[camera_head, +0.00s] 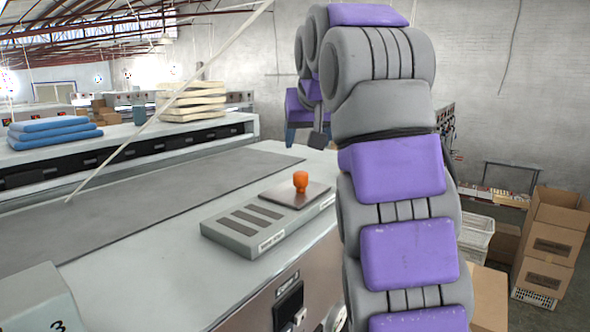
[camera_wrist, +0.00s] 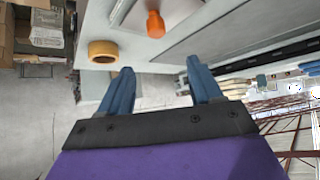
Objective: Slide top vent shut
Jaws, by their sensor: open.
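The vent is a low grey box (camera_head: 236,240) on the pale machine top, with several dark slots showing in its left part. A flat metal slide plate (camera_head: 275,194) lies over its right part, with an orange knob (camera_head: 301,181) standing upright on it. The orange knob also shows at the top of the wrist view (camera_wrist: 155,24). My gripper (camera_wrist: 160,80) is open and empty, its two blue fingers well apart. The knob appears beyond the fingertips and is not touched. In the head view my gripper is raised behind the vent and partly hidden by my arm.
A yellow tape roll (camera_wrist: 103,51) lies near the machine's edge in the wrist view. Blue folded cloths (camera_head: 52,133) and a cream stack (camera_head: 193,101) sit on a machine farther back. Cardboard boxes (camera_head: 553,245) stand on the floor at right. The machine top around the vent is mostly clear.

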